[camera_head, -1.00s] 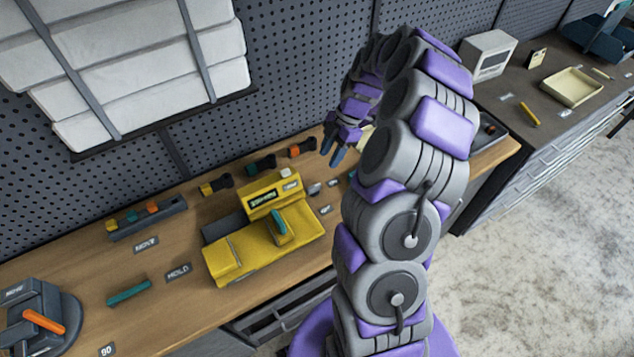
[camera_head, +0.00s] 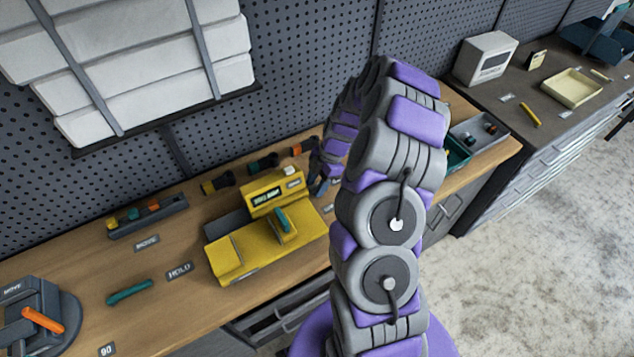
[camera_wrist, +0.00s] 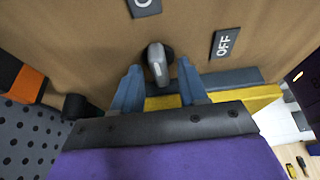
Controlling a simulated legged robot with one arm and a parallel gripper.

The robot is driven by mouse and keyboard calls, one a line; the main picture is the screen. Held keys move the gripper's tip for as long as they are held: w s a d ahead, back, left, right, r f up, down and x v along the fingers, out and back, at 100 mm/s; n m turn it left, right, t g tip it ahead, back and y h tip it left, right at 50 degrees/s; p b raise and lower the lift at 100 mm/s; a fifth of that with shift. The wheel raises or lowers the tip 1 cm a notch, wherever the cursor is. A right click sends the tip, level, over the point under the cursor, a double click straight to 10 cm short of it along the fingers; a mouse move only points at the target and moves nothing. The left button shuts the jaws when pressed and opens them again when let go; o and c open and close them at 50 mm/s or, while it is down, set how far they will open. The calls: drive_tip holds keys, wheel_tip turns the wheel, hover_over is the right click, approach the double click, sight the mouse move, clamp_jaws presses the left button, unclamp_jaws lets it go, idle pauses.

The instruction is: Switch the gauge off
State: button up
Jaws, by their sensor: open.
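In the wrist view a grey switch lever (camera_wrist: 158,62) on a dark round base stands on the bench. An OFF label (camera_wrist: 226,43) lies to its right, and another label (camera_wrist: 144,6), cut off by the top edge, lies above it. My gripper (camera_wrist: 160,84) is open, with its two blue fingers on either side of the lever; contact cannot be told. In the head view my arm mostly hides the gripper (camera_head: 322,188) and the lever.
Part of the yellow unit (camera_wrist: 262,97) and a grey block (camera_wrist: 232,77) lie close beyond the right finger. Orange and black handled items (camera_head: 303,146) lie along the back of the bench by the pegboard. A grey tray (camera_head: 480,132) is at the bench's right end.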

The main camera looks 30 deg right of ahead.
drive_tip(key=shift+d, duration=0.5)
drive_tip(key=c, duration=0.6)
drive_tip(key=shift+a, duration=0.1)
clamp_jaws()
